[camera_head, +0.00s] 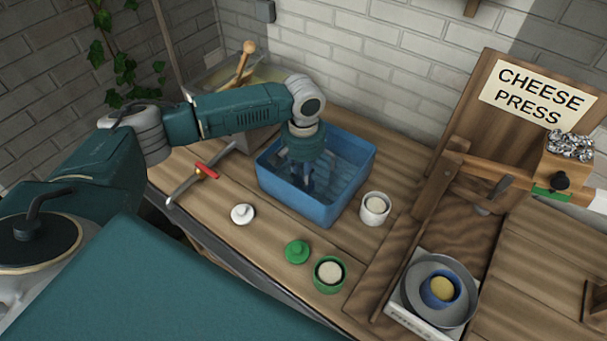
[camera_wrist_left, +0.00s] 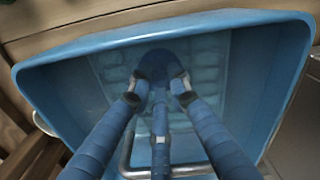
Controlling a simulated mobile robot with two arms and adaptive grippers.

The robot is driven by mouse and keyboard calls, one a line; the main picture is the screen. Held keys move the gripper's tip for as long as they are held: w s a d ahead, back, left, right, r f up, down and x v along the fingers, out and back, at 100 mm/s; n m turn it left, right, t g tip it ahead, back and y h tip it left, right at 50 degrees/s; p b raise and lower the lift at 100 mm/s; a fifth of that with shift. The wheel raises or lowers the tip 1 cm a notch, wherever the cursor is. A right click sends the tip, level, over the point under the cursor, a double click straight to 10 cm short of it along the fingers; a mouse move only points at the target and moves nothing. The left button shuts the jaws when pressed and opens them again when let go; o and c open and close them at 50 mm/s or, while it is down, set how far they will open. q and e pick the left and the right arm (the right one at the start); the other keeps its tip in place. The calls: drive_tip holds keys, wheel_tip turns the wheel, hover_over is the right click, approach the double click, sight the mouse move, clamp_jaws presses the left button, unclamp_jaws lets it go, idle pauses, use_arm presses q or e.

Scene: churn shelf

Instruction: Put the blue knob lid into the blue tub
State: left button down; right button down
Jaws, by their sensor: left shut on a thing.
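The blue tub (camera_head: 328,214) stands on the wooden bench, open at the top; its rim also frames the left wrist view (camera_wrist_left: 200,24). My left gripper (camera_head: 304,187) reaches straight down inside it. In the left wrist view its blue fingers (camera_wrist_left: 160,92) are shut on the blue knob lid (camera_wrist_left: 158,62), a dark blue round shape between the tips. The lid is over the tub's pale, block-patterned floor; I cannot tell whether it touches. In the head view the gripper hides the lid. My right gripper is not in view.
A red-handled tool (camera_head: 196,178) lies left. The cheese press (camera_head: 440,190) and a blue cup in a grey pan (camera_head: 471,308) are right.

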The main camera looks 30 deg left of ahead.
use_arm(q)
drive_tip(key=shift+f, duration=0.1)
drive_tip(key=c, duration=1.6)
unclamp_jaws()
drive_tip(key=shift+r, duration=0.35)
wheel_tip(320, 180, up, 13)
drive_tip(key=b, duration=0.3)
drive_tip(key=shift+f, duration=0.2)
